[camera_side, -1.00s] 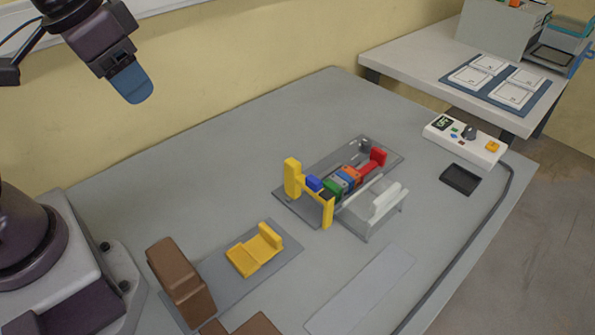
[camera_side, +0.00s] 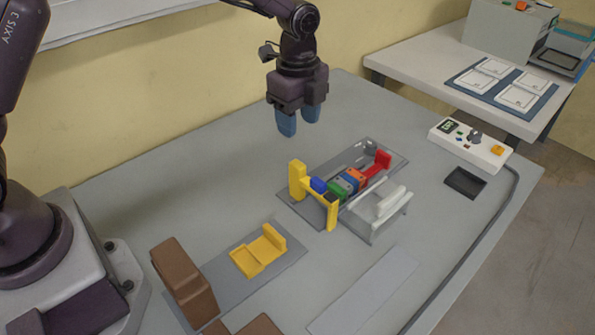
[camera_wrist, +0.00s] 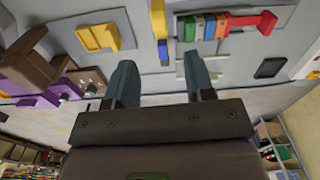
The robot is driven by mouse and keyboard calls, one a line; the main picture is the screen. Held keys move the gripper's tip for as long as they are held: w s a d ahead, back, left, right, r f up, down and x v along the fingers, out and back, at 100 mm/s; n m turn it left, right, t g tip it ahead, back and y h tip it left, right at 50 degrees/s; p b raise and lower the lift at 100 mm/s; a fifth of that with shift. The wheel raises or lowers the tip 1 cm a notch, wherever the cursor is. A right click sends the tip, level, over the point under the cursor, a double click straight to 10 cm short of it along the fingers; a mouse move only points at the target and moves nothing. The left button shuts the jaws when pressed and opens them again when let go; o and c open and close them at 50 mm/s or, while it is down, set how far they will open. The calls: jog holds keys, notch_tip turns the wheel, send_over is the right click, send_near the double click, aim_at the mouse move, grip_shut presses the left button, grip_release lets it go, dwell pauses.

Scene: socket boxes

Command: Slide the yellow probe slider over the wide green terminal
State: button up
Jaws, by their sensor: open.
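A yellow upright frame (camera_side: 297,181), which looks like the probe slider, stands at the left end of a row of coloured blocks on a dark grey base. A blue block sits close beside it. A green terminal (camera_side: 338,190) is in the row just right of the frame, beside orange and blue blocks; its width is hard to judge. My gripper (camera_side: 299,122) is open and empty, high above the table behind the row. In the wrist view the gripper (camera_wrist: 159,60) has its two blue fingers apart with nothing between them.
A red end piece (camera_side: 379,164) closes the row's right end. A pale rack (camera_side: 380,206) stands in front. A yellow cradle (camera_side: 258,252) lies on a grey mat near brown blocks (camera_side: 184,278). A white control box (camera_side: 470,143) is at right. The table behind the row is clear.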

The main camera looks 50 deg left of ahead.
aim_at(297, 164)
jog(key=shift+f+m, duration=0.3)
jog(key=shift+f, duration=0.1)
notch_tip(297, 164, down, 12)
jog(key=shift+f, duration=0.1)
